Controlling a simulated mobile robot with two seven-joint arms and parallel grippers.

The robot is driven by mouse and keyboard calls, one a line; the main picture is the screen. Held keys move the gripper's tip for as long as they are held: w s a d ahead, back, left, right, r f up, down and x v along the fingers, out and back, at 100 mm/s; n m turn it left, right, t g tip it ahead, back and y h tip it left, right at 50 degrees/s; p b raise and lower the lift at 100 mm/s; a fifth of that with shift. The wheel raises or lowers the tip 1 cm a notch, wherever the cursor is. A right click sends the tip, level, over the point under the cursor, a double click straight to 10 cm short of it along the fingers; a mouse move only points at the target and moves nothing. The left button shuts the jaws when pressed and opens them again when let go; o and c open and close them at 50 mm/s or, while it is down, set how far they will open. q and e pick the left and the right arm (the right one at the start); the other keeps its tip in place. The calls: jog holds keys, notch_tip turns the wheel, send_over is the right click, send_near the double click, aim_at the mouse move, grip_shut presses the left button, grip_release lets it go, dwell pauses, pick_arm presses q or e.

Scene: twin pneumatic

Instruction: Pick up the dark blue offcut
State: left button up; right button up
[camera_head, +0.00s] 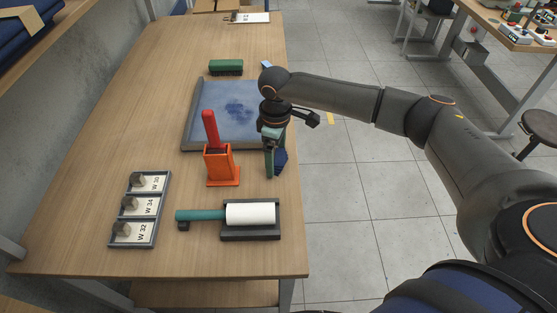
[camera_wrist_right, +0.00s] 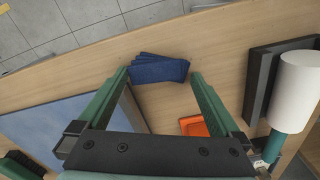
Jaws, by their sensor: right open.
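The dark blue offcut (camera_head: 281,157) is a small folded piece of cloth near the right edge of the wooden table, right of the orange holder. My right gripper (camera_head: 272,172) points down at it and partly hides it in the head view. In the right wrist view the offcut (camera_wrist_right: 158,68) lies between and just beyond the tips of my open green fingers (camera_wrist_right: 160,76). There are gaps on both sides, and nothing is held. I cannot tell the exact height of the fingertips above the table. My left gripper is in neither view.
An orange holder (camera_head: 222,167) with a red-handled tool stands close left of my gripper. A white roller (camera_head: 250,214) rests on a dark stand nearer the front. A shallow blue-stained tray (camera_head: 205,108) lies behind, with a green brush (camera_head: 226,67) beyond. The table's right edge is close.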

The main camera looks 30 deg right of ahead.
jog(key=c, duration=1)
jog(key=shift+r, duration=0.1)
